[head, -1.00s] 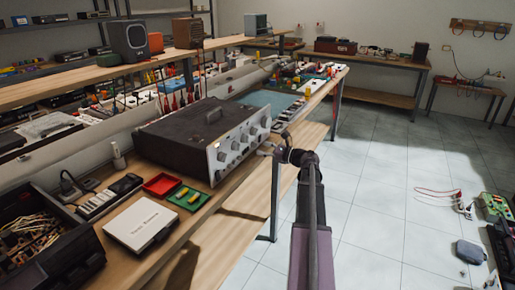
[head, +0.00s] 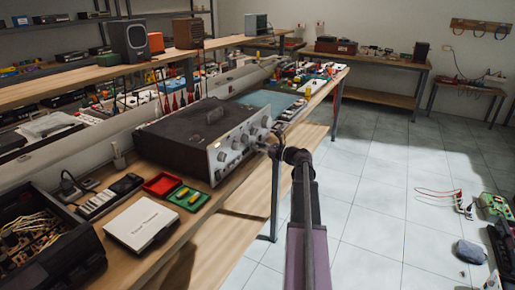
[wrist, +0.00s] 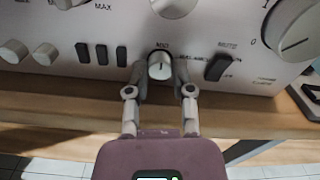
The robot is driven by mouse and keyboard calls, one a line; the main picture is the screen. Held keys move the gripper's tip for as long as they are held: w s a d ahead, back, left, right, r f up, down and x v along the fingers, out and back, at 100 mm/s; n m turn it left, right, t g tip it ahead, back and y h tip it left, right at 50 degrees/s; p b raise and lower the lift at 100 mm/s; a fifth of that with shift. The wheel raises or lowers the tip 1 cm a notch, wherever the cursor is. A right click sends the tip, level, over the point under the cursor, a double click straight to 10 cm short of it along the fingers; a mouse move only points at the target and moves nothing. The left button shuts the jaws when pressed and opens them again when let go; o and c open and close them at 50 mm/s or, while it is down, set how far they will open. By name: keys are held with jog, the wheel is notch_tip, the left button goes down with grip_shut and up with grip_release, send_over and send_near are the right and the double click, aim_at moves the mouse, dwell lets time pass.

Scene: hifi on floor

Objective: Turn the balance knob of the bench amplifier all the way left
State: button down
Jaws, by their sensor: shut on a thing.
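The bench amplifier (head: 190,137) is a dark box with a silver front panel and stands on the workbench. In the wrist view its panel (wrist: 225,35) fills the upper part. The balance knob (wrist: 160,66) is a small silver knob low on the panel, with a partly covered label beside it. My gripper (wrist: 160,72) has one finger on each side of this knob and is shut on it. In the head view my gripper (head: 268,148) is at the lower right of the panel, and the small knob is hidden there. I cannot tell the knob's pointer angle surely.
A black switch (wrist: 219,67) sits close right of the knob, and a large knob (wrist: 294,28) is above right. Black switches and silver knobs lie to the left. A white box (head: 142,222) and a red tray (head: 163,185) stand on the bench left of the amplifier.

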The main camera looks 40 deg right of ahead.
jog(key=shift+a, duration=0.2)
jog(key=shift+d+n, duration=0.1)
jog(key=shift+n, duration=0.2)
jog(key=n, duration=1.2)
jog(key=shift+s, duration=0.1)
jog(key=n, duration=0.6)
jog(key=shift+n, duration=0.4)
jog(key=n, duration=0.6)
jog(key=shift+n, duration=0.3)
